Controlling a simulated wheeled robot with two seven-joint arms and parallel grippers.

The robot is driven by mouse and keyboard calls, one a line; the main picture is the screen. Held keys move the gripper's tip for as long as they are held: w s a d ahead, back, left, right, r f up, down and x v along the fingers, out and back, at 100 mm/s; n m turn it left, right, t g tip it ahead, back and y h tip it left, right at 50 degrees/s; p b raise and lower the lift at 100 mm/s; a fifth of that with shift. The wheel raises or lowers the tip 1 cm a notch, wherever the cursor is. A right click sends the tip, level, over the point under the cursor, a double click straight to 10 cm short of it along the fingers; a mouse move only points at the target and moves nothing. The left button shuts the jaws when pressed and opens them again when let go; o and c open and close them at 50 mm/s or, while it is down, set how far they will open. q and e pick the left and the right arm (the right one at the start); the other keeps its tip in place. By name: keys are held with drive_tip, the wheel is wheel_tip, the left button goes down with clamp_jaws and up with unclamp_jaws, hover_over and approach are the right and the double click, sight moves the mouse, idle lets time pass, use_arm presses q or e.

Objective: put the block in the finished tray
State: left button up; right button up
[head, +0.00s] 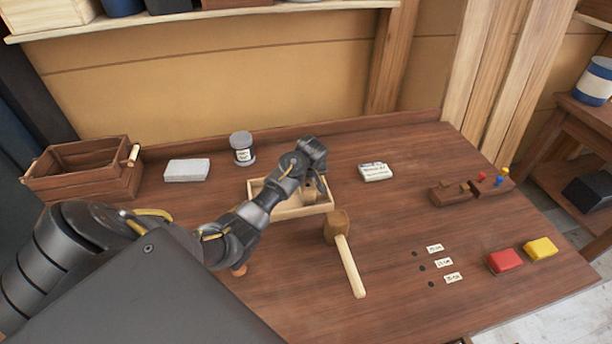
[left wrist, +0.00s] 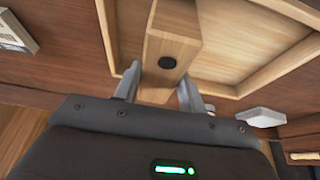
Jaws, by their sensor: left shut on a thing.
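The block is pale wood with a dark round spot on its end, and it shows best in the left wrist view (left wrist: 175,38). My left gripper (left wrist: 160,92) is shut on it, one finger on each side. In the head view my left gripper (head: 316,188) is over the right part of a shallow light-wood tray (head: 304,212), and hides most of the block. The tray's rim also shows in the left wrist view (left wrist: 282,62). The block is over or inside the tray; I cannot tell whether it touches the floor. My right gripper is not in view.
A mallet (head: 350,266) lies just in front of the tray. A jar (head: 242,150), a grey block (head: 187,170) and a wooden crate (head: 85,180) stand to the left. A white box (head: 375,172) lies right of the tray. Red (head: 504,261) and yellow (head: 540,249) blocks lie far right.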

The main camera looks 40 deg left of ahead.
use_arm(q)
drive_tip(key=shift+f, duration=0.1)
drive_tip(key=o, duration=1.2)
drive_tip(key=shift+c, duration=0.2)
drive_tip(key=b+v, duration=0.2)
drive_tip(key=v, duration=1)
drive_tip(key=shift+d, duration=0.15)
